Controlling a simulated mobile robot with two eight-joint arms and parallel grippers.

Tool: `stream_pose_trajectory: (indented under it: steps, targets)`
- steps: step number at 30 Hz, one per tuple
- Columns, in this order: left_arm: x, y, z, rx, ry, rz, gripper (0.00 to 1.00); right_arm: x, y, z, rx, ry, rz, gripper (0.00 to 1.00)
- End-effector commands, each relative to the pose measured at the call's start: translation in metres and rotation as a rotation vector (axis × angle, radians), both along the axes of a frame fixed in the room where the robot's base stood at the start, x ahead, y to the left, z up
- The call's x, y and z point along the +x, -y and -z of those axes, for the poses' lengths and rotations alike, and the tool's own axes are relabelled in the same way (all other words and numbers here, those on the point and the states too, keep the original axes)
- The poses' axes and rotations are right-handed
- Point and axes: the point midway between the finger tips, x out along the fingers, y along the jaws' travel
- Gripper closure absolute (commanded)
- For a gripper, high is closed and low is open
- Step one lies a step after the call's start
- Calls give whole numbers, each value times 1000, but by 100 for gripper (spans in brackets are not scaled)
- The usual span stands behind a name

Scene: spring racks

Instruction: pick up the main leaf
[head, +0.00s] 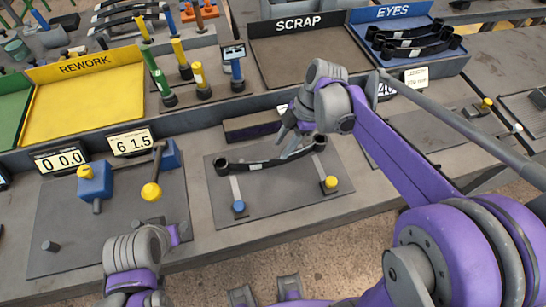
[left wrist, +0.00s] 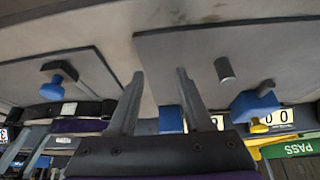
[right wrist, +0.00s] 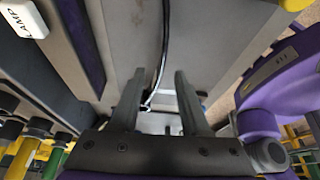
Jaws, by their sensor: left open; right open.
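The main leaf (head: 250,166) is a dark, slightly curved bar with a rolled eye at each end. It lies across a grey fixture plate (head: 325,203) in the middle of the bench in the head view. My right gripper (head: 289,142) is open just above and behind the leaf's right half; whether it touches the leaf cannot be told. In the right wrist view a thin dark strip runs between the open fingers (right wrist: 159,95). My left gripper (head: 178,235) is open and empty near the bench's front edge; its fingers (left wrist: 160,95) show in the left wrist view.
A yellow REWORK tray (head: 85,100), a dark SCRAP tray (head: 305,60) and a blue EYES tray (head: 440,62) with several leaves stand behind. Upright yellow and green-handled tools (head: 180,60) stand between trays. A left plate (head: 110,220) carries blue fixtures.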

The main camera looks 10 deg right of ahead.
Motion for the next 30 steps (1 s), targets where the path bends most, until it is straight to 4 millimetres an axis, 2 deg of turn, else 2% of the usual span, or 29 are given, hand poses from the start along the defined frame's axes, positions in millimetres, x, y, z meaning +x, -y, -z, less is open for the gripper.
stream_pose_trajectory:
  steps: [8,15,19,25,30]
  targets:
    - [0,0,1,0,-1,0,50,-2,-10,23,-1,0,0,54]
    - [-1,0,3,0,-1,0,50,-5,-23,56,-1,0,0,54]
    - [-1,0,3,0,-2,0,50,-5,-26,63,-1,0,2,54]
    - [-1,0,3,0,-2,0,50,-5,-26,63,-1,0,2,54]
    - [-1,0,3,0,-2,0,50,-5,-26,63,-1,0,2,85]
